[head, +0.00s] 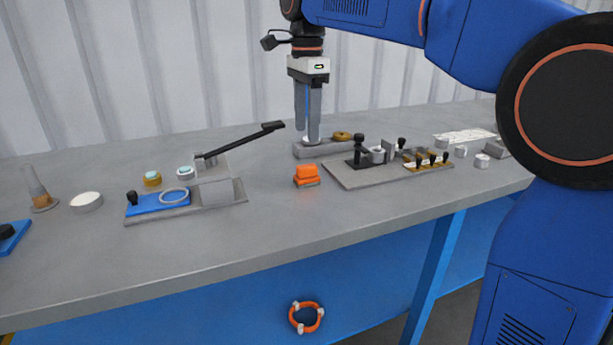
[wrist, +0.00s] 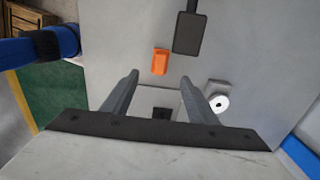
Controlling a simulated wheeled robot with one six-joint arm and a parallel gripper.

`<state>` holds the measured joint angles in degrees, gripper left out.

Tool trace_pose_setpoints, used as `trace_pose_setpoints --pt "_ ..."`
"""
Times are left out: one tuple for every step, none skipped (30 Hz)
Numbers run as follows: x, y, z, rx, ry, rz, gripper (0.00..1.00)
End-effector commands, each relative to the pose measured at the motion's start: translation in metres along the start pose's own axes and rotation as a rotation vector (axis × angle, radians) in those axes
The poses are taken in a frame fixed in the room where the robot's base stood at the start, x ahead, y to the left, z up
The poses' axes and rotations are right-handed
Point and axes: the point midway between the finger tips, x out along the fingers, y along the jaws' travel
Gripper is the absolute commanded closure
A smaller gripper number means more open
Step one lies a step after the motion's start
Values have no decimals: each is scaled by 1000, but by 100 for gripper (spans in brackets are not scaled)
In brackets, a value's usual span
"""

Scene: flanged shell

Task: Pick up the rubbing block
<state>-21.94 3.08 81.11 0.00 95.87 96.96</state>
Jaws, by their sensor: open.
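The rubbing block, which I take to be the orange block (head: 306,174) with a grey base, sits on the grey bench near the middle of the head view. The orange block also shows in the wrist view (wrist: 160,61), just beyond the fingertips. My gripper (head: 308,132) points down behind the block, above the bench. In the wrist view my gripper (wrist: 160,80) has its two fingers spread apart, with nothing held between them. The orange block stands apart from the fingers.
A grey plate with black knobs (head: 390,174) lies close on the right. A low grey block (head: 322,151) is behind. Bare bench (head: 270,225) lies in front.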

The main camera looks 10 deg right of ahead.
Motion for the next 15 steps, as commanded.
trace_pose_setpoints --pt "9 1 0 0 0 1 47" --pt "14 1 0 0 0 2 47" --pt "21 1 0 0 0 1 47" --pt "27 1 0 0 0 1 47" --pt "32 1 0 0 0 2 47" --pt "39 1 0 0 0 1 47" --pt "43 1 0 0 0 1 47" --pt "48 1 0 0 0 2 47" --pt "53 0 0 0 0 1 47" --pt "56 0 0 0 0 0 47" --pt "59 0 0 0 0 0 47" --pt "62 0 0 0 0 1 47" --pt "64 0 0 0 0 0 47" --pt "65 0 0 0 0 -1 47" --pt "66 0 0 0 0 -1 47"
